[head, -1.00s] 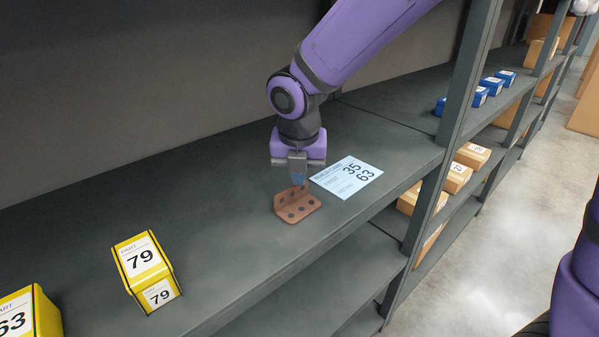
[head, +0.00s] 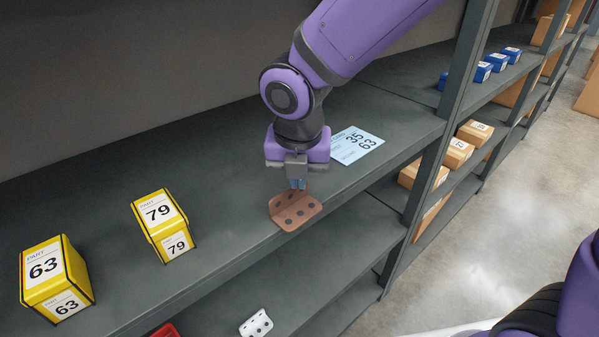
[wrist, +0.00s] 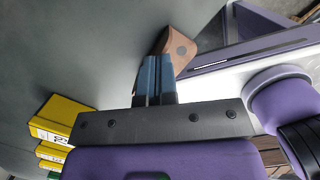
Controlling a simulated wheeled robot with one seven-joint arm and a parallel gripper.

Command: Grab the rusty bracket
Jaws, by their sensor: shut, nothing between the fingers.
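The rusty bracket (head: 295,211) is a brown angled plate with several dark holes. It lies on the dark grey shelf (head: 225,200) near the front edge. My gripper (head: 297,184) points down just above and behind the bracket in the head view. Its blue fingers are together with nothing between them. In the wrist view the bracket (wrist: 179,47) shows just beyond the shut fingertips (wrist: 157,60), partly hidden by them. I cannot tell whether the fingertips touch it.
Yellow boxes marked 79 (head: 161,226) and 63 (head: 55,279) stand on the shelf to the left. A printed card (head: 354,145) lies right of my gripper. A shelf post (head: 447,130) rises farther right. A white perforated part (head: 257,324) lies on the shelf below.

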